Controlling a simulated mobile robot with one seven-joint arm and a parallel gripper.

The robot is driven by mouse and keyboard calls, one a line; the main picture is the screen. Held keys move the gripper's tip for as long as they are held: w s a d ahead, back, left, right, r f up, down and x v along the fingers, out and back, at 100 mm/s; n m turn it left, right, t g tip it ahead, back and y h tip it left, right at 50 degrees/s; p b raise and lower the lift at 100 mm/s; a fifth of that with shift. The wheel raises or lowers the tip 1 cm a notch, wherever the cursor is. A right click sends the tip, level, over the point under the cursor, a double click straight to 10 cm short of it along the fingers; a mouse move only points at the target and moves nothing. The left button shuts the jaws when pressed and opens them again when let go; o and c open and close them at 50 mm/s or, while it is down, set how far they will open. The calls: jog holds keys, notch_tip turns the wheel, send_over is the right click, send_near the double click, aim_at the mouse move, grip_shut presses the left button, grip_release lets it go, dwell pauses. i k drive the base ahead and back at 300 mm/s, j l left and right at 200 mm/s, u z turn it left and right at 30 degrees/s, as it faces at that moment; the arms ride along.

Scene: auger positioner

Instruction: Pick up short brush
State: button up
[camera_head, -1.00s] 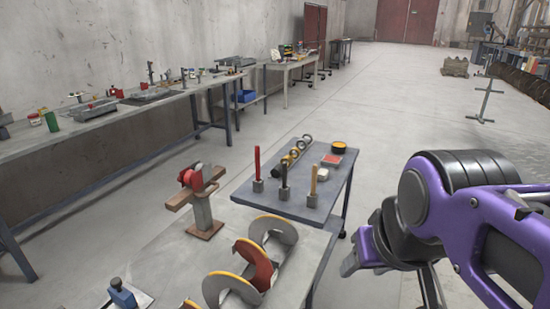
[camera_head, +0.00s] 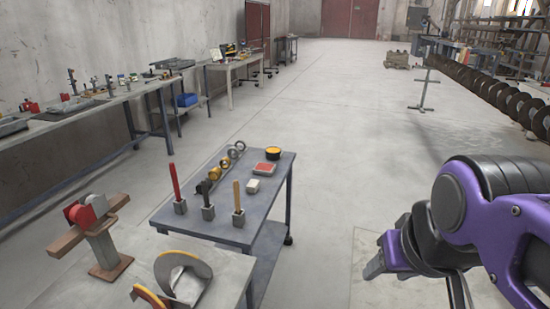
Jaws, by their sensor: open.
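I cannot make out a thing that is clearly the short brush. Whether any of these is a brush is too small to tell. My gripper (camera_head: 460,291) shows only in part at the bottom right, below my purple arm and cut off by the frame edge. It is open, well to the right of the small table, and touches nothing that I can see.
The small table also holds several rings (camera_head: 214,173), a yellow-black round tin (camera_head: 272,153), a red-topped box (camera_head: 264,168) and a white block (camera_head: 253,186). A long bench (camera_head: 100,105) lines the wall. Right of the table is open floor.

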aim_at(204, 184)
jog(key=i+l+z, duration=0.5)
jog(key=i, duration=0.35)
jog(key=i+u, duration=0.2)
jog(key=i, duration=0.35)
jog(key=i+l+u, duration=0.2)
jog(key=i, duration=0.4)
jog(key=j, duration=0.1)
